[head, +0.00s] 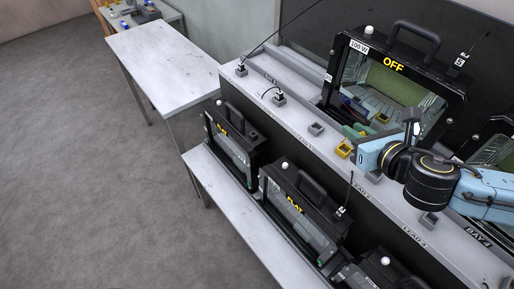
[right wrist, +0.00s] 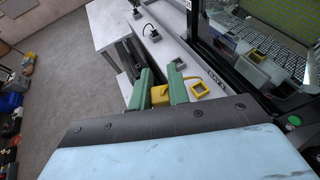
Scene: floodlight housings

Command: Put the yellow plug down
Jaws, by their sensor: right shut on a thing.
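My right gripper (right wrist: 160,90) has its two green fingers shut on the yellow plug (right wrist: 160,96), seen between them in the right wrist view. The yellow-rimmed square socket (right wrist: 200,88) sits just right of the fingers there. In the head view this yellow socket (head: 344,149) is on the grey ledge, and my right gripper (head: 358,131) is beside it, in front of the floodlight housing marked OFF (head: 400,31). I cannot make out the plug in the head view. I cannot tell how high it is above the ledge. My left gripper is not in view.
A grey socket (head: 316,129) stands left of the yellow one on the ledge (head: 293,114). Black plugs with cables (head: 279,98) stand further left. Black housings (head: 300,205) line the lower shelf (head: 240,225). A grey table (head: 165,65) stands at the left.

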